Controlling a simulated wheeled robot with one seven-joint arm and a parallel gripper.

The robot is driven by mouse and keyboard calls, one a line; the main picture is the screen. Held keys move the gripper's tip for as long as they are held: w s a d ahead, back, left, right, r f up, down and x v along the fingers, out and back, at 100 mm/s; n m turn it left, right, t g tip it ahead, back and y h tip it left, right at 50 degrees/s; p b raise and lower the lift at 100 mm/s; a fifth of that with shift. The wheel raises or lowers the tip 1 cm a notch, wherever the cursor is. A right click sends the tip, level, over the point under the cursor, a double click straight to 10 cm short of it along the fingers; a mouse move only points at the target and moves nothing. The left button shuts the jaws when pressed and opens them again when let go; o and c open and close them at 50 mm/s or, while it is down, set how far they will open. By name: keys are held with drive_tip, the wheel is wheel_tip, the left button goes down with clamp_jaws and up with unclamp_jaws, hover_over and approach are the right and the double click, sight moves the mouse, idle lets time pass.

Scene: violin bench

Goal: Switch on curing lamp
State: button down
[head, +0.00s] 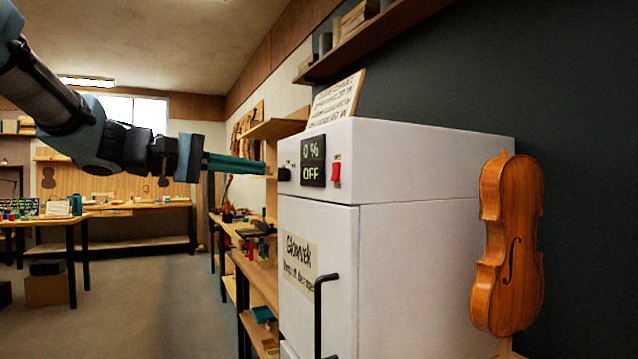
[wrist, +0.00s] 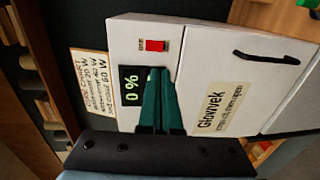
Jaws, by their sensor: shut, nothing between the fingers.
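The white curing cabinet (head: 410,230) stands against the dark wall, its door shut, with a label reading "Glowvek". I cannot tell whether the fingertips touch the panel.
A violin body (head: 508,243) stands right of the cabinet. A black door handle (head: 320,310) juts from the cabinet front. A written card (head: 337,97) leans on top, below a wall shelf (head: 365,40). Benches with tools line the left; the floor (head: 150,290) there is open.

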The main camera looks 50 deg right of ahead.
sight(333, 179)
drive_tip(key=shift+d, duration=0.1)
drive_tip(key=p+x, duration=0.5)
drive_tip(key=x, duration=0.8)
drive_tip(key=shift+s+d+f+p, duration=0.1)
drive_tip(key=shift+s+d+p, duration=0.05)
drive_tip(key=shift+d+p, duration=0.2)
